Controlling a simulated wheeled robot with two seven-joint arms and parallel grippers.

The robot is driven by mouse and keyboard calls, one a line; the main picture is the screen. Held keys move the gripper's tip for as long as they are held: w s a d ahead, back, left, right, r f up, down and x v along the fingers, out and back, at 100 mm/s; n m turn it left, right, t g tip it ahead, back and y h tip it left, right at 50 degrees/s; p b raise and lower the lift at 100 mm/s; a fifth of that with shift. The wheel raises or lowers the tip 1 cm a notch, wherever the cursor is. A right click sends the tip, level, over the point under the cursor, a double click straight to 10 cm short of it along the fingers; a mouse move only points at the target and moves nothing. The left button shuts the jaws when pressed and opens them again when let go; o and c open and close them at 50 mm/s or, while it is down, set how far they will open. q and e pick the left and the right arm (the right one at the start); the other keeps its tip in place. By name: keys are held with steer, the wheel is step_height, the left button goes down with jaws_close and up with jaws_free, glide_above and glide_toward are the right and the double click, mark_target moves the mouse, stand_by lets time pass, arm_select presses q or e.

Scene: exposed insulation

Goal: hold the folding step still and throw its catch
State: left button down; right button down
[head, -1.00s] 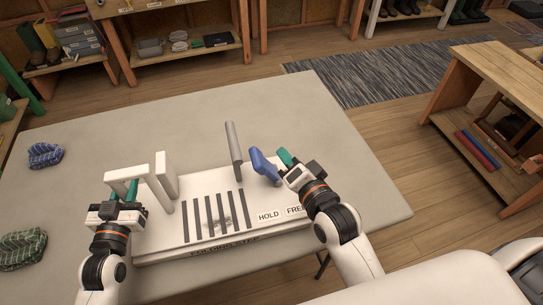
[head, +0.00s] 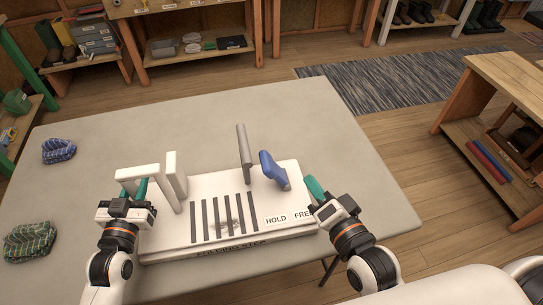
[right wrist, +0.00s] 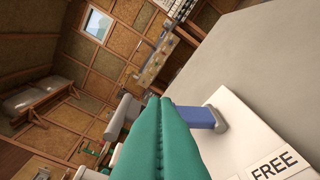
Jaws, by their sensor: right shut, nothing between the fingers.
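The folding step is a white board (head: 180,232) marked FOLDING STEP on the table, with dark slots across it. A white frame-like handle (head: 140,172) stands at its left. My left gripper (head: 133,190) is at that handle, its green fingers apart on either side of a white part; whether they press on it is unclear. The catch appears to be the blue lever (head: 272,168), tilted up behind the HOLD label (head: 276,219). My right gripper (head: 315,188) is shut and empty, right of the lever and apart from it. In the right wrist view the blue lever (right wrist: 200,117) shows beyond the shut fingers (right wrist: 162,135).
A grey rod (head: 244,152) stands upright just left of the lever. The FREE label (head: 302,215) is partly hidden by my right gripper. A blue cloth bundle (head: 59,150) and a green one (head: 30,240) lie at the table's left. The table behind the board is clear.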

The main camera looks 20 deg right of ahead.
arm_select(q)
steer(key=c, duration=1.1)
jaws_free()
steer(key=shift+f, duration=0.2)
steer(key=v, duration=1.2)
steer(key=shift+f, duration=0.1)
